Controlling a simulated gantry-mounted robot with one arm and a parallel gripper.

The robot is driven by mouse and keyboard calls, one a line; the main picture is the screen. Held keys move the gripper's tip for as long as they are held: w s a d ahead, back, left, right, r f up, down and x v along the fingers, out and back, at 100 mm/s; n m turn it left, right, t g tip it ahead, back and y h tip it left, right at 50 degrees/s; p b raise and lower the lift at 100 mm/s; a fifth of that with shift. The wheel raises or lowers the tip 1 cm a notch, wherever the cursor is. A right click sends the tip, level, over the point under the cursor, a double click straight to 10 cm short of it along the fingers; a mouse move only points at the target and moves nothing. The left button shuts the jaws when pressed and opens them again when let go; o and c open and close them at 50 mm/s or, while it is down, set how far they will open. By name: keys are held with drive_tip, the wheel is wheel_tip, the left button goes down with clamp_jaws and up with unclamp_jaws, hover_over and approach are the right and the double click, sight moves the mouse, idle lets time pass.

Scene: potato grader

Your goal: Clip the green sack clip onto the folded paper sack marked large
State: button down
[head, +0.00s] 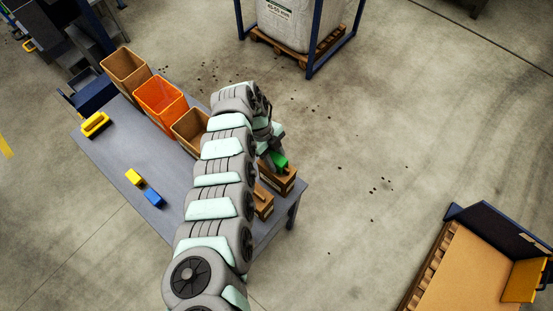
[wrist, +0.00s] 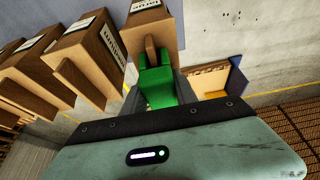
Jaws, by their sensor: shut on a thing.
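My gripper (wrist: 158,98) is shut on the green sack clip (wrist: 155,84). In the head view the green clip (head: 279,160) hangs over the sack at the table's right end. In the wrist view the clip's far end meets the upright brown fold (wrist: 150,48) of a folded paper sack (wrist: 146,9). Its label is cut by the frame edge and seems to read large. The clip's prongs appear to be around or against the fold; I cannot tell how far on. Another folded sack (wrist: 92,38), seemingly marked medium, stands beside it.
The grey table (head: 160,212) also holds a yellow clip (head: 134,177), a blue clip (head: 154,197), a yellow-black item (head: 95,124) and an orange bin (head: 158,95) between brown bins. My arm hides part of the sack row.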

drive_tip(key=c, duration=0.9)
unclamp_jaws()
drive_tip(key=b+v, duration=0.2)
drive_tip(key=v, duration=0.8)
drive_tip(key=shift+w+a+r+b, duration=0.15)
drive_tip(key=shift+r+b, duration=0.15)
drive_tip(key=shift+r, duration=0.05)
